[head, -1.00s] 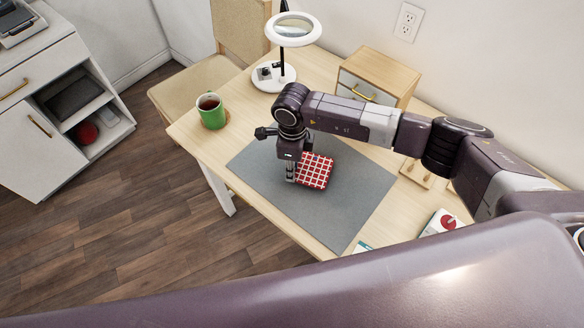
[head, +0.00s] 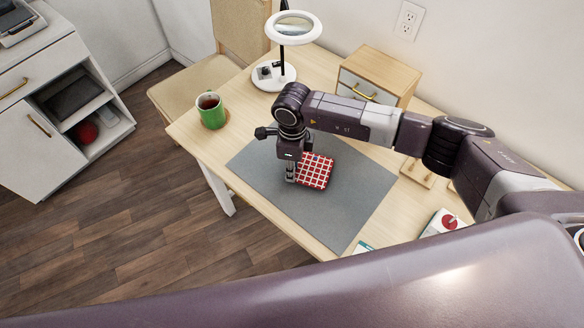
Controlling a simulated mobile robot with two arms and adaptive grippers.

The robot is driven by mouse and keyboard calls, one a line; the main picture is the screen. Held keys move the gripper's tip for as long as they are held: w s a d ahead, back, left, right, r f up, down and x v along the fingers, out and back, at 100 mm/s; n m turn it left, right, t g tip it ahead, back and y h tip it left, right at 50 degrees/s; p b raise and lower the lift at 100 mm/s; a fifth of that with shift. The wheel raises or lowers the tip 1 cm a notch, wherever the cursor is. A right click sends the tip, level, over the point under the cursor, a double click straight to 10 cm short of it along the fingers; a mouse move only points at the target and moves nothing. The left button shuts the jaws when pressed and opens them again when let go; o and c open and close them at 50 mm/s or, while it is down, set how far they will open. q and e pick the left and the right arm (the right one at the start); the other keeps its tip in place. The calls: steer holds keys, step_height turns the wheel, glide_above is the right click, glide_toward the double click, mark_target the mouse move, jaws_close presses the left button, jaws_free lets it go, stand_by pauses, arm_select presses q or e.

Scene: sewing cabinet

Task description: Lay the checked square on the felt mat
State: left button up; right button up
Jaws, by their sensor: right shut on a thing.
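The checked square (head: 316,173) is red with white lines. It is over the middle of the grey felt mat (head: 347,211); I cannot tell whether it touches the mat or is held just above it. My right gripper (head: 291,175) points down at the left edge of the square and is shut on it. The gripper and wrist hide part of that edge. My left gripper is not in the head view.
A green mug (head: 211,110) stands at the table's left corner. A ring lamp (head: 293,28) and a small drawer box (head: 378,72) stand at the back. A wooden piece (head: 417,173) and a white packet with a red mark (head: 444,222) lie to the right.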

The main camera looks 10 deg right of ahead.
steer(key=shift+f+b, duration=0.25)
steer(key=shift+b, duration=0.15)
stand_by(0.7)
stand_by(0.3)
steer(key=o, duration=1)
step_height(320, 180, up, 12)
stand_by(0.4)
